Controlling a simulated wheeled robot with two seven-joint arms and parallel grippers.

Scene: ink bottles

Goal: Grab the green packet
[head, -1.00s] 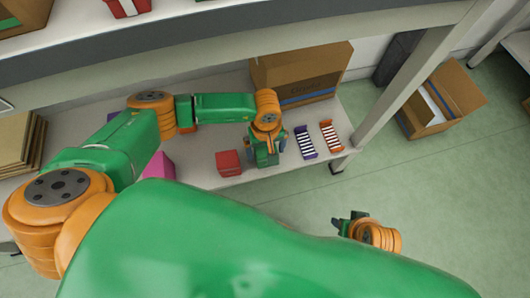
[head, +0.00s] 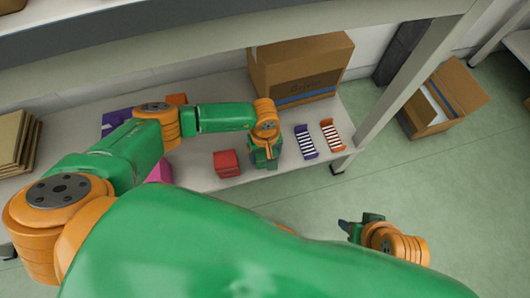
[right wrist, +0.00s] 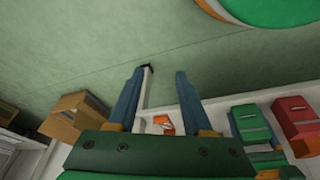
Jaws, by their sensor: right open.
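A green packet (right wrist: 251,124) with a pale strip shows in the right wrist view, right of my right gripper's fingers and beside a red packet (right wrist: 294,118). I cannot make out the green packet in the head view. My right gripper (right wrist: 160,76) is open and empty, with its two blue fingers apart; in the head view it is over the floor (head: 345,224), clear of the shelf. My left gripper (head: 265,162) points down over the lower shelf, right of a red box. Whether its jaws are apart is unclear.
The lower shelf (head: 210,183) holds a red box (head: 227,163), purple (head: 306,141) and orange (head: 332,135) striped items, and a large carton (head: 300,68). A post (head: 415,70) stands at its right end. An open carton (head: 440,97) is on the floor; nearby floor is clear.

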